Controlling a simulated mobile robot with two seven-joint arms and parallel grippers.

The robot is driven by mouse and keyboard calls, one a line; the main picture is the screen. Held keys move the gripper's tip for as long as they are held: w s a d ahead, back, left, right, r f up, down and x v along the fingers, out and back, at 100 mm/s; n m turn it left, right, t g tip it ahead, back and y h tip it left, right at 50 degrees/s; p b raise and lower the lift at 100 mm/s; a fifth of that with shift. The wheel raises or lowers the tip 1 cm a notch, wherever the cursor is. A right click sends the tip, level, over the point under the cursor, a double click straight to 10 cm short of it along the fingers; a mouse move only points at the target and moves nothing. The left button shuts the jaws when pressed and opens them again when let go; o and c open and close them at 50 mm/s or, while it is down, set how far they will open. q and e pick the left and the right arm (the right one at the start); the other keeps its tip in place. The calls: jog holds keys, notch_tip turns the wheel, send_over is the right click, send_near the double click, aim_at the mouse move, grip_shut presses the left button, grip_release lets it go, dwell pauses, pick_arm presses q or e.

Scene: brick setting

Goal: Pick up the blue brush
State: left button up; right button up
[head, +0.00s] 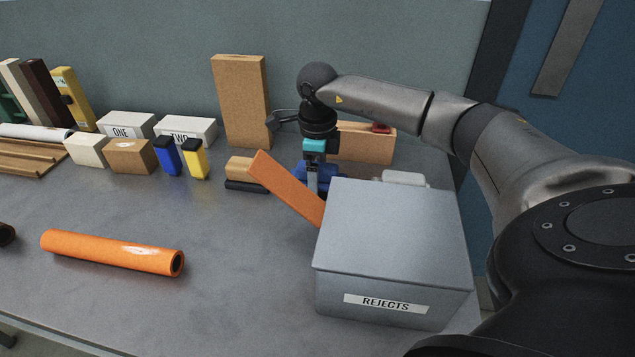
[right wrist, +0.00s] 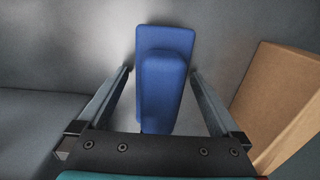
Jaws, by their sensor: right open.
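The blue brush (head: 327,171) lies on the grey table behind the REJECTS box, which hides part of it in the head view. In the right wrist view the blue brush (right wrist: 165,62) has a broad block with a narrower raised part on top. My right gripper (head: 312,187) points down at the brush. In the right wrist view my right gripper (right wrist: 160,73) is open, with one finger on each side of the brush and a gap on both sides. My left gripper is not in view.
The grey REJECTS box (head: 392,245) stands close in front of my right gripper. An orange bar (head: 285,187) leans tilted beside it. An orange tube (head: 112,252) lies at front left. A tall brown box (head: 240,100) stands behind.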

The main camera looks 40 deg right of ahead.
jog(key=shift+c, duration=0.4)
jog(key=c, duration=1.5)
